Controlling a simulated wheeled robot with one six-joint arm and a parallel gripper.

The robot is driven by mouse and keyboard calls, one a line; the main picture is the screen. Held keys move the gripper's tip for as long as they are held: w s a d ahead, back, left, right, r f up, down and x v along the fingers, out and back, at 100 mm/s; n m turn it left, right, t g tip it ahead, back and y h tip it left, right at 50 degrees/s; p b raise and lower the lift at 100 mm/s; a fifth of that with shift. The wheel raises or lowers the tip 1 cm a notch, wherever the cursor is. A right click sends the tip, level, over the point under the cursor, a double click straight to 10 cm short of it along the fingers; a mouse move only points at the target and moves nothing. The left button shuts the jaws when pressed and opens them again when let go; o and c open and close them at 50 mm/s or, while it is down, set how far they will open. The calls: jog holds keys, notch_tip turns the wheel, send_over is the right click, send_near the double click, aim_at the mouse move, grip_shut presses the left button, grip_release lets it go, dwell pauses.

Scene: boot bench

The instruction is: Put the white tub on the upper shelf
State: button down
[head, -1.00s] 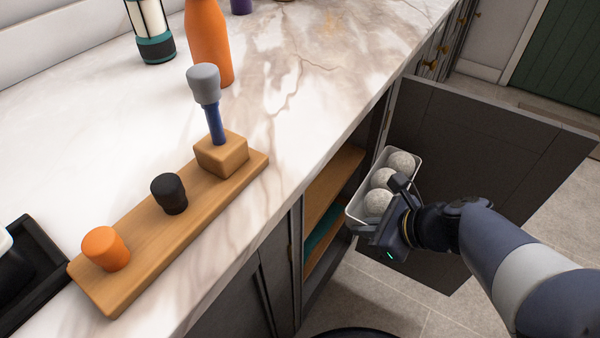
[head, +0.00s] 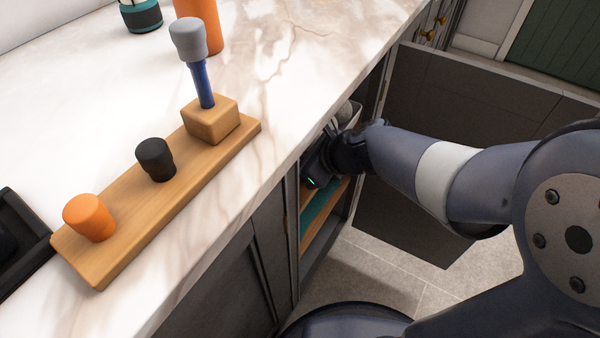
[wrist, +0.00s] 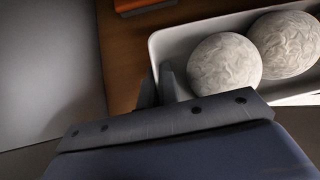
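The white tub (head: 357,116) shows only in part in the head view, at the cupboard opening under the counter. In the wrist view the tub (wrist: 157,45) is at the upper right, with pale marbled balls in it. My gripper (head: 326,146) has reached into the opening. In the wrist view its fingers (wrist: 159,86) are closed on the tub's near left wall, one on each side. The wooden upper shelf (wrist: 118,62) shows beneath and left of the tub. I cannot tell whether the tub touches the shelf.
A teal item (head: 322,212) lies lower in the cupboard. An orange-red object (wrist: 140,4) is at the wrist view's top edge. The marble counter (head: 285,120) overhangs the opening and bears a wooden peg board (head: 175,195).

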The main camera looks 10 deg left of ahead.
aim_at(300, 183)
jog(key=shift+f+b, duration=0.85)
jog(key=shift+f, duration=0.6)
jog(key=shift+f, duration=0.15)
jog(key=c, duration=1.7)
grip_release()
jog(key=p+v, duration=0.2)
jog(key=v, duration=0.3)
jog(key=shift+w+a, duration=0.15)
jog(key=s+d, duration=0.2)
jog(key=d, duration=0.1)
jog(key=s+d+p, duration=0.1)
jog(key=s+d, duration=0.1)
jog(key=d, duration=0.2)
jog(key=s+d+p, duration=0.1)
jog(key=s+d, duration=0.1)
jog(key=d, duration=0.2)
